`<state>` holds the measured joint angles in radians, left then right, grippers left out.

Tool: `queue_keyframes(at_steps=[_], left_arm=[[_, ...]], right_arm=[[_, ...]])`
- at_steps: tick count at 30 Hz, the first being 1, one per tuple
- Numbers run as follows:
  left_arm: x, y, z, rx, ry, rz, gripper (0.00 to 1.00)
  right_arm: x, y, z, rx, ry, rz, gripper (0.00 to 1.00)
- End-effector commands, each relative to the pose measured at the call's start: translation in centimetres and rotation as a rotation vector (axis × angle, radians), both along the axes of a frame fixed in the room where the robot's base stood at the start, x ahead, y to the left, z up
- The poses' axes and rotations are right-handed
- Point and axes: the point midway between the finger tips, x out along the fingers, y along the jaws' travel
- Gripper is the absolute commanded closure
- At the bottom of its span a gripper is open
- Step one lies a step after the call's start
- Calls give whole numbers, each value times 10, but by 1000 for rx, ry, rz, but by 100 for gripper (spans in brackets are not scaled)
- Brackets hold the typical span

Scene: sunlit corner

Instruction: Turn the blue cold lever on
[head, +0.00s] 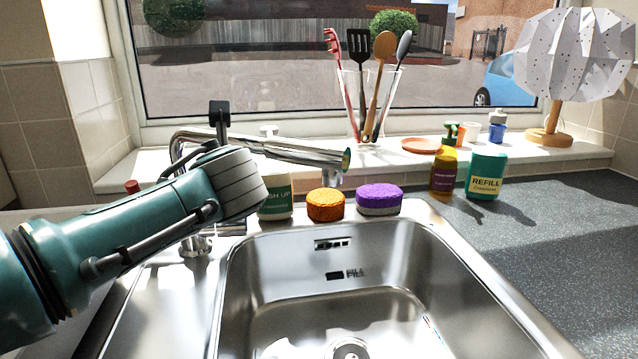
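The chrome tap (285,150) stands behind the sink's left side, with its spout reaching right over the basin. Its base (195,246) shows below my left arm, and a short chrome piece (232,229) sticks out to the right there. No blue lever can be seen; my arm covers much of the tap body. My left arm comes in from the left, its wrist in front of the tap. A dark upright part (219,114) shows above the wrist, but the fingertips cannot be made out. My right gripper is not in view.
The steel sink (400,247) is empty. Behind it are a wash-up bottle (276,200), an orange sponge (325,205), a purple sponge (379,198), an amber spray bottle (444,176) and a green refill bottle (486,174). The grey worktop (570,235) at right is mostly clear.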

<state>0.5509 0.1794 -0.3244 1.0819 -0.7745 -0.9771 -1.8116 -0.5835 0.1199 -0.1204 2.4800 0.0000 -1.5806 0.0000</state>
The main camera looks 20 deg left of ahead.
Motion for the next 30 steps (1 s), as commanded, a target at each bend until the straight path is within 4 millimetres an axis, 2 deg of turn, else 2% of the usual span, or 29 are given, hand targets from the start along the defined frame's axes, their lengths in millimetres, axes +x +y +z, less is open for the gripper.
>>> queue_keyframes(at_steps=[8,22,30], left_arm=[[1,1,-1,-1,1,0,48],[1,1,-1,-1,1,0,99],[1,1,-1,-1,1,0,100]], right_arm=[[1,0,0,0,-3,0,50],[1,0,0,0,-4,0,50],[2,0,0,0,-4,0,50]])
